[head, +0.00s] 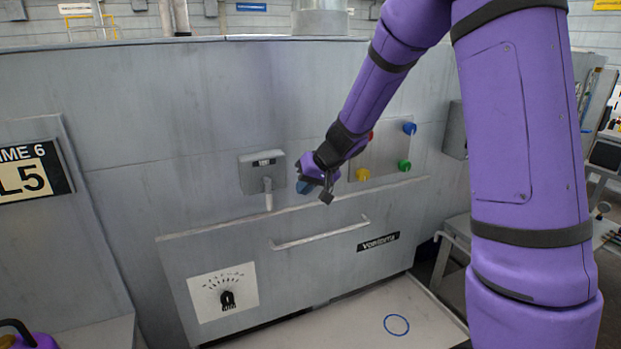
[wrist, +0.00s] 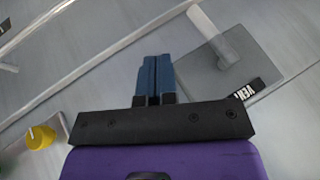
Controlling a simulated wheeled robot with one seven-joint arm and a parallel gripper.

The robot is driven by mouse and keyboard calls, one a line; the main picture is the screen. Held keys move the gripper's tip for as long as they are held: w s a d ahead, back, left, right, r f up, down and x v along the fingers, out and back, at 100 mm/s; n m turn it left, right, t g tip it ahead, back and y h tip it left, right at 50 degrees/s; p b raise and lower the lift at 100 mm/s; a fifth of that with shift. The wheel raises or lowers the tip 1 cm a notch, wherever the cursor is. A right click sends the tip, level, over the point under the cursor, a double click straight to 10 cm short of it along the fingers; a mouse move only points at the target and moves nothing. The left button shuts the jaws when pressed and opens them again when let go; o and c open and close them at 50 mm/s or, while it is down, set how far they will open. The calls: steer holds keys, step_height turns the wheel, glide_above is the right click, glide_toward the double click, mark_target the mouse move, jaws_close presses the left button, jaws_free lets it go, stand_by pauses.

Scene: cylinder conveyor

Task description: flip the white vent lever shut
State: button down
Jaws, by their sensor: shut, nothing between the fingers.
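The white vent lever (head: 268,195) hangs downward from a grey box (head: 250,176) on the machine's front panel. In the wrist view the lever (wrist: 208,30) slants up and left from the grey plate (wrist: 257,50), which bears a partly visible VENT label (wrist: 268,90). My gripper (head: 303,187) is to the right of the lever in the head view, with a visible gap between them in the picture. In the wrist view its blue fingers (wrist: 154,72) are together and empty, left of the plate and lever. The exact depth between fingertips and lever cannot be told.
Red, blue, yellow (head: 363,174) and green (head: 404,165) knobs sit on a plate just right of my gripper. A long rail (head: 220,226) and a door handle (head: 320,235) lie below. A dial (head: 227,299) is lower left.

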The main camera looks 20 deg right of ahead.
mark_target(269, 196)
steer(key=w+a+f, duration=0.2)
steer(key=a+f, duration=0.1)
steer(key=a, duration=0.2)
steer(key=shift+w+a, duration=0.2)
steer(key=shift+w, duration=0.05)
steer(key=shift+f, duration=0.1)
stand_by(0.3)
